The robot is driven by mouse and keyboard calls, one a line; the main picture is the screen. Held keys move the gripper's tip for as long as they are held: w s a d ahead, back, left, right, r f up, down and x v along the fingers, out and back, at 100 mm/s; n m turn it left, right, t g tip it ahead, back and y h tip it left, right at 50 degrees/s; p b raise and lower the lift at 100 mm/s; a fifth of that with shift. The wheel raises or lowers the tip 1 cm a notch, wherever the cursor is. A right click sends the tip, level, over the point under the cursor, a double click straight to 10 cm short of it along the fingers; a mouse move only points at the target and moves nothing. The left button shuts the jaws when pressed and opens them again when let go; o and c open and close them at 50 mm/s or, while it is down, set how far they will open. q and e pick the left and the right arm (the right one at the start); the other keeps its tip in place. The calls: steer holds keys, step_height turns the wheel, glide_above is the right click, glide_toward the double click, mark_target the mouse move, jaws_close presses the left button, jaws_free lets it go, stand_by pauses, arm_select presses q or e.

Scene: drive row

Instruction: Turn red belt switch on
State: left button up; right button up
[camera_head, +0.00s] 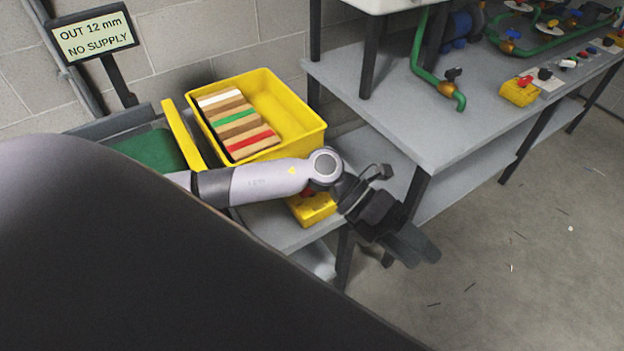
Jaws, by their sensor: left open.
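A small yellow box (313,210) sits on the low grey table beside the yellow bin. Another yellow box (518,95) with a red knob (525,81) stands on the right bench, far from my gripper. A green belt (150,152) shows at the left, partly hidden. My left gripper (418,248) is open and empty, past the low table's right edge, right of and below the near yellow box. My right gripper is not in view.
A yellow bin (285,97) holds several coloured slats. A sign (93,35) reads "OUT 12 mm NO SUPPLY". The higher grey bench (400,110) carries green pipes (420,55), valves and coloured knobs. Its legs stand near my gripper. The floor (510,255) at the right is mostly clear.

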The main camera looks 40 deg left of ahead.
arm_select(q)
steer(key=w+a+m+y, duration=0.1)
steer(key=a+y, duration=0.3)
steer(key=a, duration=0.4)
steer(key=w+a+y, duration=0.4)
steer(key=a+y, duration=0.1)
steer(key=a, duration=0.3)
steer(key=w+a+f+m+y, duration=0.1)
steer(key=w+a+y, duration=0.2)
steer(key=a, duration=0.6)
steer(key=shift+m+y, duration=0.3)
steer(key=shift+y, duration=0.5)
steer(key=shift+a+f, duration=0.2)
steer(key=shift+a, duration=0.05)
step_height(320, 180, down, 7)
steer(key=shift+w+r, duration=0.1)
steer(key=shift+r, duration=0.1)
jaws_close()
